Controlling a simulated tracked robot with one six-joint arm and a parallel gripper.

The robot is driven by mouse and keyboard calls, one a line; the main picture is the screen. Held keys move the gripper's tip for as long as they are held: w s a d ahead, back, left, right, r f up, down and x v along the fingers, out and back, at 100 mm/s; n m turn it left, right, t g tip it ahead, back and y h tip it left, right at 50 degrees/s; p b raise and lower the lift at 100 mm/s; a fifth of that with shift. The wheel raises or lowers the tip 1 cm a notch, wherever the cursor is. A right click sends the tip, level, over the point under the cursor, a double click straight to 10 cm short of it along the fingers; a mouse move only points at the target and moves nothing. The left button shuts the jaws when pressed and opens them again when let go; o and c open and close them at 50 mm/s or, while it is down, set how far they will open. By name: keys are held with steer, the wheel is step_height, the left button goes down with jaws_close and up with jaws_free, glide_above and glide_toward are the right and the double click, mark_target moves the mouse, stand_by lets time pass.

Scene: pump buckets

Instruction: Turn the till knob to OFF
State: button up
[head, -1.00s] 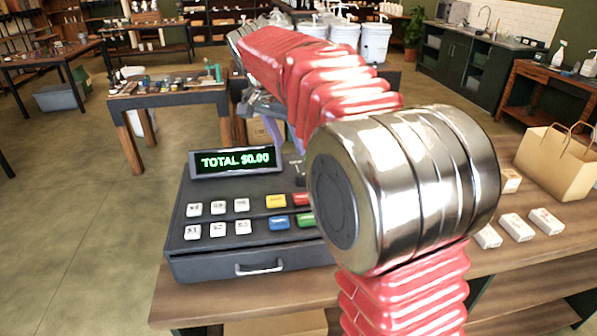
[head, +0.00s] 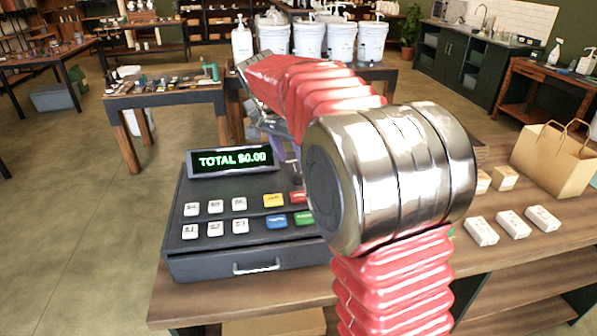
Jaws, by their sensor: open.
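The till (head: 250,214) is a dark box on the wooden counter. Its green display (head: 232,160) reads TOTAL $0.00. The till knob cannot be made out clearly; the till's right part, beside the display, is covered by my arm. My gripper (head: 284,148) shows only in part, as purple-grey pieces behind and right of the display, below my red arm. It is open. Whether it touches the till cannot be told.
White boxes (head: 513,226) and a paper bag (head: 553,160) stand on the counter (head: 190,300) to the right. White pump buckets (head: 308,38) stand on a table behind. A side table (head: 165,98) with small items is at the back left. Open floor lies left.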

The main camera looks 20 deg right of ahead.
mark_target(298, 174)
steer(key=x, duration=0.7)
steer(key=shift+d+f, duration=0.1)
steer(key=shift+c, duration=0.5)
steer(key=c, duration=0.9)
steer(key=shift+d, duration=0.15)
steer(key=shift+c, duration=0.3)
steer(key=shift+o, duration=0.2)
